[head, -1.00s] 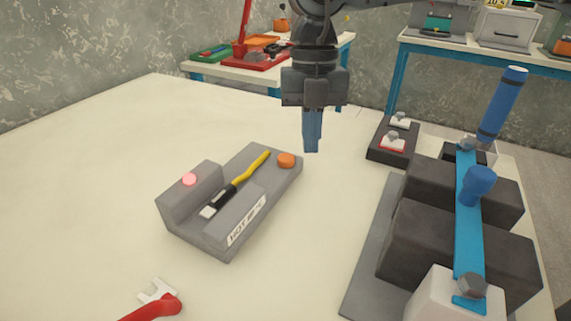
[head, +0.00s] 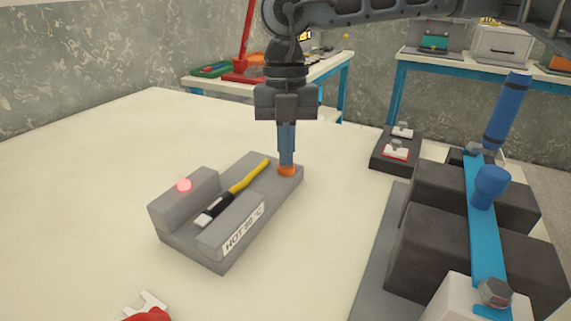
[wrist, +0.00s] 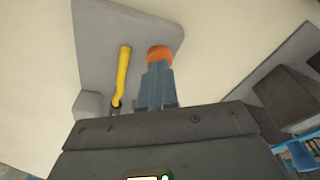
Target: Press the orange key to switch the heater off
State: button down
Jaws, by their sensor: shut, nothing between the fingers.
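The grey heater block (head: 171,219) stands on the pale table and carries a label reading HOT with a number. The orange key (head: 287,171) is at the block's far right end. My gripper (head: 286,164) is shut and points straight down, its blue fingertips at the top of the key, seemingly touching it. In the wrist view the key (wrist: 160,53) shows just beyond the fingertips, partly hidden by them.
To the right, dark battery blocks (head: 440,250) carry a blue bar (head: 484,240) with bolts and an upright blue-handled tool (head: 508,110). A dark box with two switches (head: 396,150) stands behind. A red-handled wrench (head: 148,308) lies at the front. The table's left is clear.

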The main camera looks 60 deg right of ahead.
jog(key=shift+f, duration=0.3)
jog(key=shift+r, duration=0.1)
jog(key=shift+r+p, duration=1.15)
jog(key=shift+r, duration=1.85)
